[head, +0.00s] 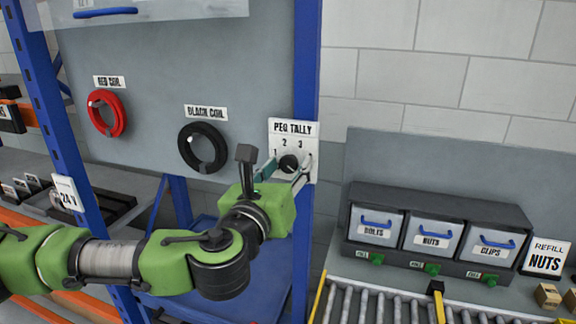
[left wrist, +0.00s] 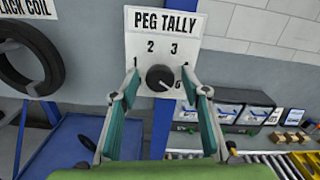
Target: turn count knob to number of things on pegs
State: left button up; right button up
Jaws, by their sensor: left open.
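The count knob (head: 289,164) is dark and round, on a white panel marked PEG TALLY (head: 292,128) on the blue post. In the left wrist view the knob (left wrist: 160,78) has numbers around it; a pale mark shows at its lower right, but its exact setting is hard to read. My left gripper (head: 286,171) is open in front of the panel, one finger on each side of the knob, with a gap to it on both sides. A red coil (head: 120,114) and a black coil (head: 184,147) hang on the grey board under their labels. My right gripper is out of view.
A grey rack at right holds bins labelled bolts (head: 376,231), nuts (head: 431,241) and clips. A roller conveyor (head: 400,307) runs below it. A refill nuts sign (head: 545,258) stands at far right. A blue shelf (head: 262,283) lies below my arm.

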pick_arm(q)
jog(key=shift+s, duration=0.1)
jog(key=shift+c, duration=0.7)
jog(key=c, duration=0.9)
jog(key=shift+a, duration=0.1)
jog(key=shift+c, duration=0.2)
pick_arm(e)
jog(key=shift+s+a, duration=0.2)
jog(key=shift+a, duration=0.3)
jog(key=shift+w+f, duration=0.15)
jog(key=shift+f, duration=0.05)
